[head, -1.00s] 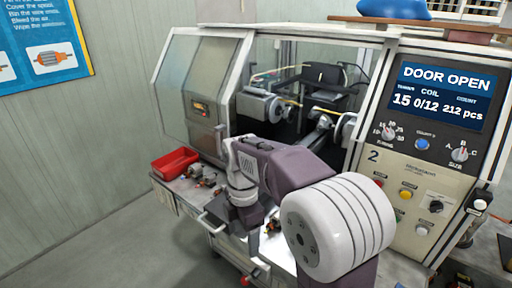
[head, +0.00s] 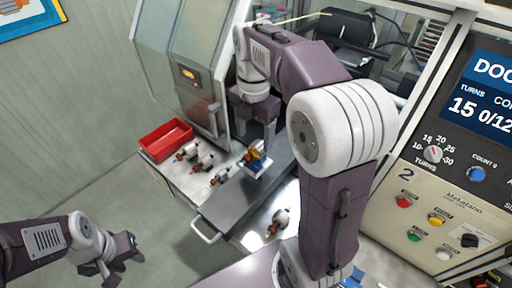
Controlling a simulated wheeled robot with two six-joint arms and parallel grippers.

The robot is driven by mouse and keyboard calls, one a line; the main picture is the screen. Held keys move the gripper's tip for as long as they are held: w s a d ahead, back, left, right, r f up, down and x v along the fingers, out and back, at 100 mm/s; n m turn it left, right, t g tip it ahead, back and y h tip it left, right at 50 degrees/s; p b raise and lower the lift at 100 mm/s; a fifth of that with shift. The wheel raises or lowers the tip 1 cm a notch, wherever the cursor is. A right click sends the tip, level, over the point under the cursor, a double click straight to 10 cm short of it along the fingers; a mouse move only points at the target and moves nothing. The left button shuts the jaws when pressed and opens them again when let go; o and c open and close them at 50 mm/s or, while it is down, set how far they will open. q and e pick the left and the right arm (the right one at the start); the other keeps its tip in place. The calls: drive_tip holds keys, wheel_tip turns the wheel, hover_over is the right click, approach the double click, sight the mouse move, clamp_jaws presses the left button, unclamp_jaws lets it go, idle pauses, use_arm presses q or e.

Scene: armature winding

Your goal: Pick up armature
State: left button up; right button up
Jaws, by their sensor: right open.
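My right gripper (head: 256,136) is open and points down, its fingers just above an armature with orange windings (head: 253,156). That armature sits on a small blue and white holder (head: 258,168) on the grey shelf in front of the machine; the fingers partly hide it, and I cannot tell whether they touch it. Several other armatures lie on the shelf to the left, one near the red bin (head: 196,153) and one nearer the front (head: 220,176). Another armature (head: 281,220) lies nearer to me. My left gripper (head: 118,262) is low at the left, away from the shelf.
A red bin (head: 165,140) stands at the shelf's left end. The winding machine's sliding door (head: 185,60) is behind the shelf. The control panel (head: 440,190) is at the right. A drawer handle (head: 205,234) sticks out from the shelf front.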

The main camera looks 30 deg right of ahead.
sight(256, 145)
drive_tip(key=shift+d+f, duration=0.15)
drive_tip(key=shift+f, duration=0.35)
drive_tip(key=shift+w+d+f, duration=0.65)
drive_tip(key=shift+w+f, duration=0.1)
wheel_tip(256, 145, down, 4)
drive_tip(key=shift+s+a+r+p, duration=0.1)
drive_tip(key=shift+s+a+p, duration=0.05)
drive_tip(key=shift+p, duration=0.25)
drive_tip(key=shift+s+a, duration=0.1)
drive_tip(key=shift+s, duration=0.15)
use_arm(q)
drive_tip(key=shift+w+d+r, duration=0.35)
drive_tip(key=shift+w+r, duration=0.05)
drive_tip(key=shift+w, duration=0.05)
use_arm(e)
drive_tip(key=shift+w+f, duration=0.1)
drive_tip(key=shift+f, duration=0.1)
drive_tip(key=shift+w+d+f, duration=0.1)
drive_tip(key=shift+w+d, duration=0.1)
drive_tip(key=c, duration=1)
clamp_jaws()
use_arm(q)
drive_tip(key=shift+w, duration=0.1)
use_arm(e)
drive_tip(key=shift+s+a, duration=0.1)
